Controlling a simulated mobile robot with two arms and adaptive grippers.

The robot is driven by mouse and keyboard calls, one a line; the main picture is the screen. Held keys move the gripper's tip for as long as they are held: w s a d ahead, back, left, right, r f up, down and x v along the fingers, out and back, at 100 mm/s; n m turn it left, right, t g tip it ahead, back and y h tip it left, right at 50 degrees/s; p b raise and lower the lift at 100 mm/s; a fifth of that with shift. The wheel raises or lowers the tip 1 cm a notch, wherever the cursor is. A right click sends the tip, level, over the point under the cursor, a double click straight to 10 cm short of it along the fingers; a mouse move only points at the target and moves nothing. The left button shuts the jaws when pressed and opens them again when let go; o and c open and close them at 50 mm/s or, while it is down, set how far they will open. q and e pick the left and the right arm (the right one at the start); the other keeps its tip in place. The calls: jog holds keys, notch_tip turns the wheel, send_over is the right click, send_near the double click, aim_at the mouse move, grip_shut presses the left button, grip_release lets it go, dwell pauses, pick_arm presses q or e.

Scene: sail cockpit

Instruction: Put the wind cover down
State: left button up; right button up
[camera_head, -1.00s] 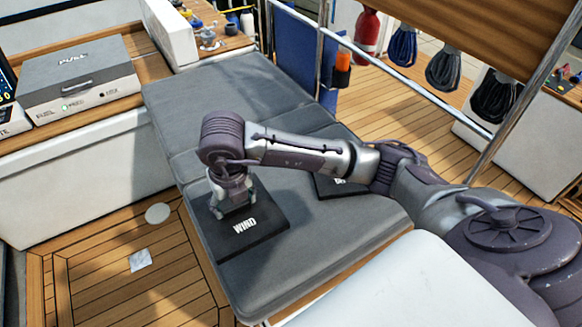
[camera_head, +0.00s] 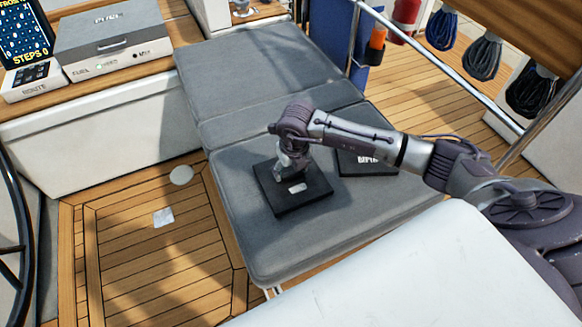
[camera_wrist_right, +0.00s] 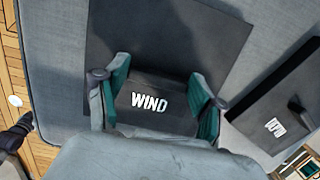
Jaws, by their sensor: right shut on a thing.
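The wind cover (camera_head: 312,204) is a flat black square plate with a raised middle and a white label. It is over the grey cushion, in from the cushion's left edge. In the right wrist view the cover (camera_wrist_right: 165,35) shows the word WIND. My right gripper (camera_head: 288,178) points down at the middle of the cover. In the right wrist view its green-padded fingers (camera_wrist_right: 160,92) are on either side of the raised labelled part, shut on it. I cannot tell whether the plate touches the cushion. My left gripper is not in view.
A second black cover (camera_head: 378,168) lies close to the right on the grey cushion (camera_head: 250,75). The cushion's far part is clear. A grey box (camera_head: 115,38) and a screen (camera_head: 25,35) stand at the back left. A metal rail (camera_head: 440,70) runs along the right.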

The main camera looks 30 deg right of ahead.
aim_at(294, 182)
jog(key=o, duration=1.2)
jog(key=shift+c, duration=0.2)
jog(key=shift+r, duration=0.1)
notch_tip(294, 182, up, 12)
jog(key=s+b, duration=0.1)
jog(key=shift+s, duration=0.35)
jog(key=shift+s+a+f, duration=0.1)
jog(key=shift+f, duration=0.1)
